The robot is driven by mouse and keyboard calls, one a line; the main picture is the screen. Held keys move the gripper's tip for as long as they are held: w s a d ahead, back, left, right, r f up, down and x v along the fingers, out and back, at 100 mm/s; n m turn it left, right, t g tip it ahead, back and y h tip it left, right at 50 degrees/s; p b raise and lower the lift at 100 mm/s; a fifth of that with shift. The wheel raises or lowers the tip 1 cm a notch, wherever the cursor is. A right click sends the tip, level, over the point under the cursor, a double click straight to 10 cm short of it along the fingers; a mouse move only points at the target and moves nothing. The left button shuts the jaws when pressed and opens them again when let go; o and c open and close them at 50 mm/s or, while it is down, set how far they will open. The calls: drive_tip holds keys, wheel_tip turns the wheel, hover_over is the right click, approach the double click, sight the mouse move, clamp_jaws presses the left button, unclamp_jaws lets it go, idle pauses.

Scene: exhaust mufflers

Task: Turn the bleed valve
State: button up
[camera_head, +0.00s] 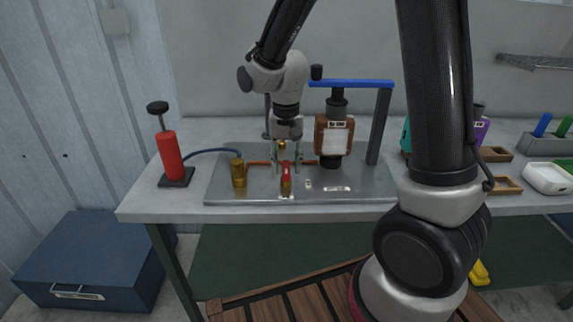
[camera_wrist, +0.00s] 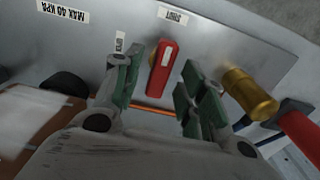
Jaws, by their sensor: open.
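The bleed valve has a red lever handle (camera_head: 286,172) on a brass body (camera_head: 286,186), on the metal plate in front of my gripper. In the wrist view the red lever (camera_wrist: 162,70) lies between the two fingers, with a pale label on it. My gripper (camera_head: 287,160) is open above the valve, pointing down. In the wrist view its green-padded fingers (camera_wrist: 158,85) stand on either side of the lever with gaps visible. I cannot tell whether the fingers are at the lever's height. A "SHUT" label (camera_wrist: 173,16) is on the plate near the lever's end.
A red hand pump (camera_head: 169,155) stands left, its blue hose running to a brass cylinder (camera_head: 238,172). A blue-topped frame (camera_head: 351,84) and a brown block (camera_head: 334,136) stand right of my gripper on the metal plate (camera_head: 350,191). Wooden trays (camera_head: 507,185) lie farther right.

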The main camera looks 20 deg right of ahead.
drive_tip(key=shift+f, duration=0.6)
drive_tip(key=shift+c, duration=0.5)
clamp_jaws()
